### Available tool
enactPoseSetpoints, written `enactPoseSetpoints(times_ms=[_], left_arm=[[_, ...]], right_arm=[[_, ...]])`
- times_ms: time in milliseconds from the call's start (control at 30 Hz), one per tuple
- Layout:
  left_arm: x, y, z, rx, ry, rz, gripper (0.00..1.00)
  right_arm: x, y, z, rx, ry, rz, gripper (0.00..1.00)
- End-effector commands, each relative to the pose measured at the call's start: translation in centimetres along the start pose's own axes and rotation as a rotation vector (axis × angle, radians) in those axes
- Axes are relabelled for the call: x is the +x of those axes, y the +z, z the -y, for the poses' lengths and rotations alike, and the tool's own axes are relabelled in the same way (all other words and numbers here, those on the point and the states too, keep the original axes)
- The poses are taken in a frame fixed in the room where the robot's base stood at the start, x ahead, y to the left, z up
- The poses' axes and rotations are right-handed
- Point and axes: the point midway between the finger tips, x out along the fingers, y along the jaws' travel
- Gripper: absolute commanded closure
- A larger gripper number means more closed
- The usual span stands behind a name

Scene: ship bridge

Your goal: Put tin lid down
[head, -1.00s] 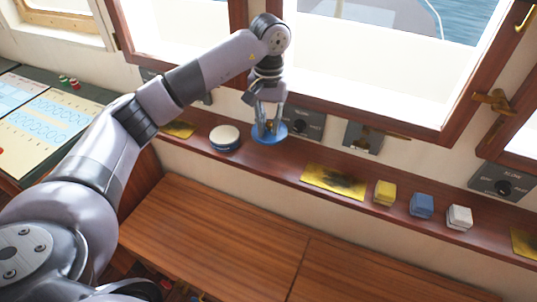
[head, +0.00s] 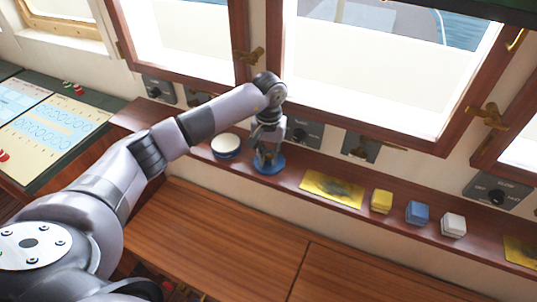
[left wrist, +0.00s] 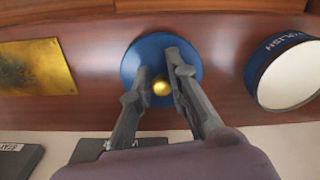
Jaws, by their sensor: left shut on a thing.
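The tin lid (head: 269,168) is a blue disc with a gold knob; it lies flat at or just above the wooden ledge, and I cannot tell whether it touches. My left gripper (head: 268,153) points down over it and is shut on its knob. The left wrist view shows the lid (left wrist: 134,62) and the knob between the fingertips of the gripper (left wrist: 162,84). The open tin (head: 226,147), blue with a white top, stands on the ledge just left of the lid; it also shows in the left wrist view (left wrist: 288,82). My right gripper is not in view.
On the ledge (head: 295,175), to the right, lie a brass plate (head: 332,188) and a yellow block (head: 381,201), a blue block (head: 417,213) and a white block (head: 453,225). Wall switch panels and window frames rise behind. A chart table (head: 45,125) is at left.

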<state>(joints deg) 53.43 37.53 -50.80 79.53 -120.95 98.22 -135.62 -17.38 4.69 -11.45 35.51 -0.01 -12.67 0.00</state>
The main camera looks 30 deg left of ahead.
Motion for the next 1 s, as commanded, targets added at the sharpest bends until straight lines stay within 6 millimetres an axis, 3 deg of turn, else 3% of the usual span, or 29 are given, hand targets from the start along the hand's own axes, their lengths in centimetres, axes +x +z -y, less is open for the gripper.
enactPoseSetpoints(times_ms=[200,233,533,933,1000], left_arm=[[0.4,0.0,0.0,0.000,-0.001,-0.001,1.00],[0.4,0.0,0.0,0.000,-0.001,-0.001,0.83],[0.3,0.0,0.0,0.000,0.000,0.000,0.64],[-0.3,0.0,-0.1,0.000,0.001,0.000,0.64],[-1.0,-0.2,0.0,0.000,0.002,-0.006,0.64]], right_arm=[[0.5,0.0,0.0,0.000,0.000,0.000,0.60],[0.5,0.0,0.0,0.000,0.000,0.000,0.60],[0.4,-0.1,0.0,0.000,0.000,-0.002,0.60],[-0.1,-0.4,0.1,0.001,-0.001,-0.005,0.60],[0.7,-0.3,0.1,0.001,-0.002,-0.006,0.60]])
